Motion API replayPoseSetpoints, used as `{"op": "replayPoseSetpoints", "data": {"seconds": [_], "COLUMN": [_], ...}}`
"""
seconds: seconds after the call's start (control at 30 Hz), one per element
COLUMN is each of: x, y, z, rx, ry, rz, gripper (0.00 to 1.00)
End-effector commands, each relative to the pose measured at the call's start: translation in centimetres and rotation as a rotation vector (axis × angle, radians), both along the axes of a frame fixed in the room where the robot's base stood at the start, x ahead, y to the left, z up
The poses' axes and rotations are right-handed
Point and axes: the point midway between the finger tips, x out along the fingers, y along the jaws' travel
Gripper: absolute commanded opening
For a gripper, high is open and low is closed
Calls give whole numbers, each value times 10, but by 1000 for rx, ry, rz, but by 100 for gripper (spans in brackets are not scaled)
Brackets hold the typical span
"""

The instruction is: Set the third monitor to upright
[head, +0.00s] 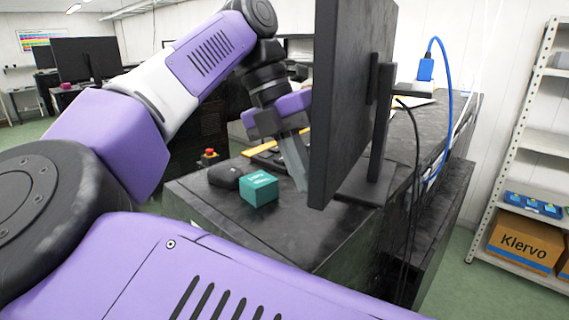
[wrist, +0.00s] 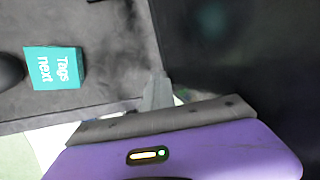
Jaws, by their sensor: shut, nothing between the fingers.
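A large black monitor (head: 345,110) stands on the dark desk (head: 300,235), seen nearly edge-on in the head view. Its screen faces left, and its stand (head: 380,130) is on the right with a flat foot on the desk. The top of the panel is cut off by the frame. My gripper (head: 303,185) points down on the screen side, close beside the panel; I cannot tell whether it touches. Its fingers are together and empty. In the wrist view, the fingers (wrist: 158,85) show beside the dark panel (wrist: 240,50). Which monitor counts as the third is not clear.
A teal box (head: 259,189) and a black mouse (head: 224,176) lie on the desk left of my gripper, with a keyboard (head: 268,156) behind. Cables (head: 414,170) hang right of the stand. Shelving (head: 530,150) stands at the right. Another monitor (head: 85,58) is far left.

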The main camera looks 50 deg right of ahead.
Motion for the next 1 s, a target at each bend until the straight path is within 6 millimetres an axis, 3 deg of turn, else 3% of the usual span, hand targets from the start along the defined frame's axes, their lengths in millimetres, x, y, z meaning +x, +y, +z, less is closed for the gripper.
{"op": "replayPoseSetpoints", "data": {"seconds": [0.17, 0.6, 1.0], "x": [4, 27, 31], "y": [1, 5, 6], "z": [9, 62, 71], "rx": [1, 2, 0], "ry": [-2, -1, 0], "rz": [1, 2, 0], "gripper": [0, 0, 0]}}
